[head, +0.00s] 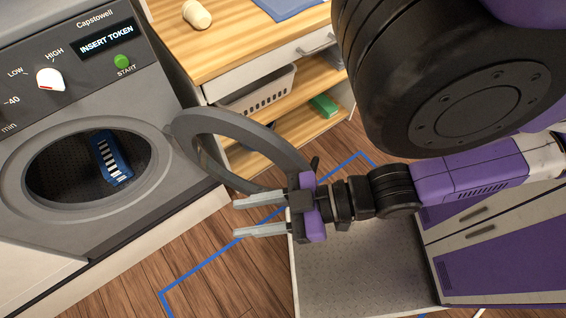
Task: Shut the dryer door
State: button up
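The grey dryer (160,85) stands at the left with its round opening showing. Its round door (191,116), a dark grey ring with a see-through middle, stands swung open to the right of the opening. Inside the drum (72,170) is a blue item with white stripes (111,157). My gripper (237,218) is at the lower middle, in front of the door's lower right part. Its two fingers point left and are spread apart with nothing between them. The gripper body overlaps the door's edge in the picture; I cannot tell whether they touch.
A wooden counter (232,45) with a cream cup-like item (197,14) and blue cloth (286,7) stands behind the door. Below are a white basket (258,92) and a green item (323,105) on shelves. Wooden floor with a blue line (205,266) lies clear below the gripper.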

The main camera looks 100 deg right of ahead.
aim_at(182, 133)
jog(key=k+l+u, duration=0.2)
jog(key=k+l, duration=0.25)
jog(key=k+l+u, duration=0.15)
jog(key=k+l, duration=0.2)
jog(key=k, duration=0.15)
jog(key=k+l, duration=0.1)
jog(key=l, duration=0.3)
jog(key=l+u, duration=0.15)
jog(key=l, duration=0.25)
jog(key=k+l, duration=0.15)
jog(key=l, duration=0.25)
jog(key=u, duration=0.05)
